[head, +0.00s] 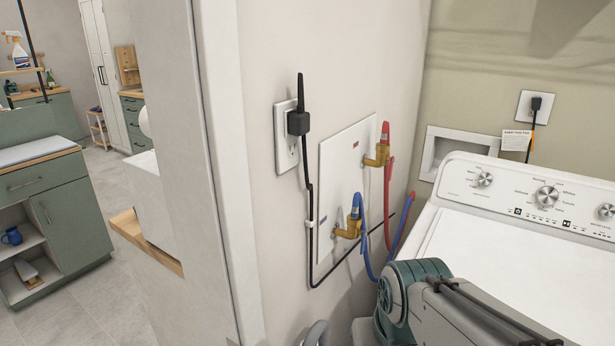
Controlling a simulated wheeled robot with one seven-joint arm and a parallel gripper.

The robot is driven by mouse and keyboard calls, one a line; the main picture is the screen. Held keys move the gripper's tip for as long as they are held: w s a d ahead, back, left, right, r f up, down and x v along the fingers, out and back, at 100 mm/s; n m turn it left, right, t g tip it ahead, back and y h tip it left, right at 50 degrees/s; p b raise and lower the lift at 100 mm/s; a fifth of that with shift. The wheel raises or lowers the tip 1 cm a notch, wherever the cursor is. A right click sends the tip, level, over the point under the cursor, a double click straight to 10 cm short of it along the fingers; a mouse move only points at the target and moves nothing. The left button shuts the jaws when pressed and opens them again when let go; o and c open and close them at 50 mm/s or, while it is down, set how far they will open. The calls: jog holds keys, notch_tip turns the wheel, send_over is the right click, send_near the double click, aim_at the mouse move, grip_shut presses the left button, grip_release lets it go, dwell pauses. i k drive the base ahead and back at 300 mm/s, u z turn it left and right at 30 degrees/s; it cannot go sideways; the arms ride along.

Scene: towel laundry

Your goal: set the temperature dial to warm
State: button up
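The white washing machine (470,240) stands at the right with its control panel (515,190) facing up toward me. Three silver dials show on the panel: a left dial (484,180), a larger middle dial (547,196) and a right dial (606,211) near the picture edge. The lettering around them is too small to read surely, so I cannot tell which is the temperature dial or where it is set. My arm shows at the lower right in front of the washer, below the panel. My gripper is not in view.
On the wall left of the washer are a black plug in an outlet (287,158), a red-handled valve (383,143), a blue-handled valve (351,228) and hoses close to my arm. A wall edge (222,170) separates a room with green cabinets (75,215). Grey floor (105,300) is open there.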

aim_at(484, 179)
jog(key=z, duration=1.35)
